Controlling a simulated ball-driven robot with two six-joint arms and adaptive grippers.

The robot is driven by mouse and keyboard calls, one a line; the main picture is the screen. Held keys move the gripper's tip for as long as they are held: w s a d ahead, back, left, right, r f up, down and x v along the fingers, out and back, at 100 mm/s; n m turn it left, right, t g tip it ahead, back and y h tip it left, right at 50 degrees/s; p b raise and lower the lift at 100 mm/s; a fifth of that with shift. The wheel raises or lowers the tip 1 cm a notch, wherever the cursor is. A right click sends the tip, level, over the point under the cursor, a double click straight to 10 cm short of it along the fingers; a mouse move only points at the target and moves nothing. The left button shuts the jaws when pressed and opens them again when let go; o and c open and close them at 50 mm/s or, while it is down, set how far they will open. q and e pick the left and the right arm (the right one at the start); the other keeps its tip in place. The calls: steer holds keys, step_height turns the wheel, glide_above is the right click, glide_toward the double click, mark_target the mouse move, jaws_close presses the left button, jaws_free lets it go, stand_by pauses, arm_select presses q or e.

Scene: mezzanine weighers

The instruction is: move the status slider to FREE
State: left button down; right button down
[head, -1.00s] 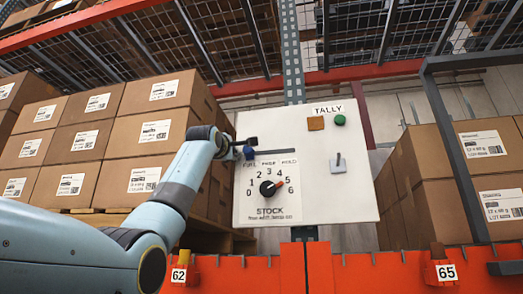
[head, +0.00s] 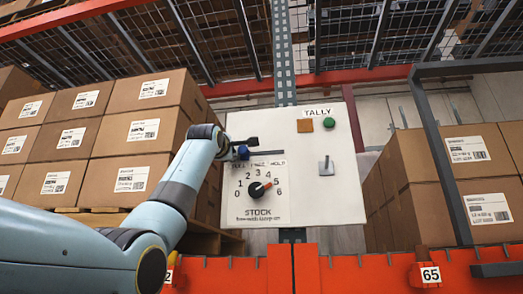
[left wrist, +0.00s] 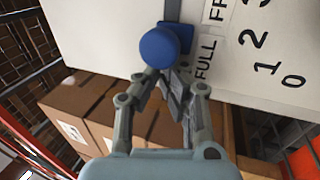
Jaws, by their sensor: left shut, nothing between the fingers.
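The status slider's blue knob (head: 243,152) is at the left end of its dark slot (head: 267,153) on the white panel (head: 338,218), above the FULL label. The FREE label is in the middle and HOLD at the right. My left gripper (head: 250,142) is shut and empty at the knob's left and upper side. In the left wrist view, the blue knob (left wrist: 160,47) is just beyond the fingertips (left wrist: 172,78), close to the FULL label (left wrist: 206,60). The fingers partly hide behind the knob, and I cannot tell whether they touch it. My right gripper is out of view.
Stacked cartons (head: 135,135) stand left, more cartons (head: 470,150) right. An orange beam (head: 345,272) runs below the panel.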

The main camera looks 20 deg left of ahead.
arm_select(q)
steer(key=shift+w+d, duration=0.15)
steer(key=shift+d, duration=0.35)
steer(key=shift+w+d, duration=0.1)
steer(key=shift+d, duration=0.6)
steer(key=shift+w+d, duration=0.15)
steer(key=shift+d, duration=0.3)
steer(key=shift+a, duration=0.8)
steer(key=b, duration=0.8)
glide_toward(242, 150)
steer(key=a+r, duration=0.1)
steer(key=r, duration=0.2)
steer(key=shift+a, duration=0.4)
steer(key=shift+w, duration=0.1)
